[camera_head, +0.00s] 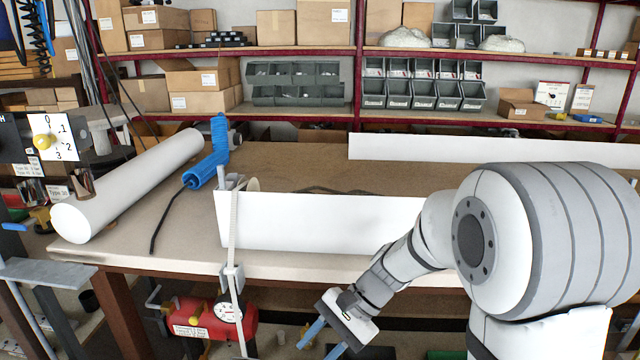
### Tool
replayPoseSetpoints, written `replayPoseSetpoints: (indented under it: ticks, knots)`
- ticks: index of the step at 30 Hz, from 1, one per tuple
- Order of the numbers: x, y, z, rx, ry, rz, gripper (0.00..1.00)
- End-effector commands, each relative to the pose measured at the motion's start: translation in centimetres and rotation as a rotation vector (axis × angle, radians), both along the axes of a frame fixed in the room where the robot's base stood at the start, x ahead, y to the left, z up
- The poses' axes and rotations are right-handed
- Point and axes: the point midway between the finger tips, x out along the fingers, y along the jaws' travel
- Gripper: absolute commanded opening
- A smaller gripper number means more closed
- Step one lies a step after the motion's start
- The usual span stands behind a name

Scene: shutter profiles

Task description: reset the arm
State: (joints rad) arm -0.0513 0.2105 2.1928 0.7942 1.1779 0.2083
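My gripper (323,342) is at the lower middle of the head camera view, in front of the workbench's front edge and below its top. Its two blue fingers point down to the left and stand apart, with nothing seen between them. The lower finger is partly cut off by the bottom of the picture. My arm comes in from the right and hides part of the bench and of the white panel behind it.
The wooden workbench (185,222) carries a white roll (130,185), a blue tool (208,168) with a black cord, and a white panel (310,222). A red device with a gauge (228,312) hangs below the edge. Shelves (300,115) with boxes and bins stand behind.

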Motion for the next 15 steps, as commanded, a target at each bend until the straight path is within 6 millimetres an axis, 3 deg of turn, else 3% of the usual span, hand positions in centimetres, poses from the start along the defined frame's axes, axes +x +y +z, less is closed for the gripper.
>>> replayPoseSetpoints:
  ticks: [1,3,15]
  knots:
    - [-1.2,-1.2,3.0,-0.049,-0.069,0.043,0.38]
    - [-2.6,-3.0,5.1,-0.122,-0.157,0.108,0.38]
    - [-8.9,-12.8,15.5,-0.544,-0.602,0.45,0.38]
